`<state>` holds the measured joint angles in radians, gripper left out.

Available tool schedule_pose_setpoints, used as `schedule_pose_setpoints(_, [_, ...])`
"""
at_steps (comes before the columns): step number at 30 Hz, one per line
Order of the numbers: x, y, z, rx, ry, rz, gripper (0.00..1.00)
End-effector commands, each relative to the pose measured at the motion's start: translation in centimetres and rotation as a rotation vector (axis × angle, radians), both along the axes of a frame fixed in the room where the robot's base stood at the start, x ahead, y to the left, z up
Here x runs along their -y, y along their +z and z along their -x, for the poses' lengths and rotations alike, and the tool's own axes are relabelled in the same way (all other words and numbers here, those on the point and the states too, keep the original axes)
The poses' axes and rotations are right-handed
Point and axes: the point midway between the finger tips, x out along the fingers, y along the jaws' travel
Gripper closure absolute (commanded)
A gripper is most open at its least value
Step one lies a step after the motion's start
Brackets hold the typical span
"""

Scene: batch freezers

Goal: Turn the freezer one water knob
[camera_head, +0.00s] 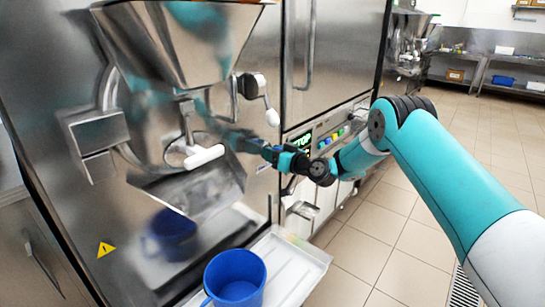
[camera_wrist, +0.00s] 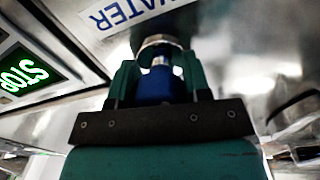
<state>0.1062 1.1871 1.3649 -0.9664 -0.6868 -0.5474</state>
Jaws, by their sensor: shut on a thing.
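In the wrist view the blue water knob (camera_wrist: 153,88) sits under a metal collar, below an upside-down WATER label (camera_wrist: 128,12). My gripper (camera_wrist: 157,72) has one teal finger on each side of the knob and is shut on it. In the head view my gripper (camera_head: 268,152) reaches in from the right to the front of the steel freezer (camera_head: 60,85), just left of the green STOP display. The knob is not clearly visible there, and its turn angle cannot be told.
A green STOP display (camera_head: 301,141) is close to the gripper. A white-handled lever (camera_head: 204,156) and a hopper (camera_head: 175,45) are to the left. A blue pitcher (camera_head: 236,280) stands on a white tray (camera_head: 297,262) below. The tiled floor at right is clear.

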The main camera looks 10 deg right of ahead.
Motion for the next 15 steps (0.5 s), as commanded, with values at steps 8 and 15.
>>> schedule_pose_setpoints(8, [0.0,-0.26,0.09,-0.156,0.0,-0.212,0.8])
schedule_pose_setpoints(15, [-0.03,-0.19,0.1,-0.29,0.001,-0.394,0.8])
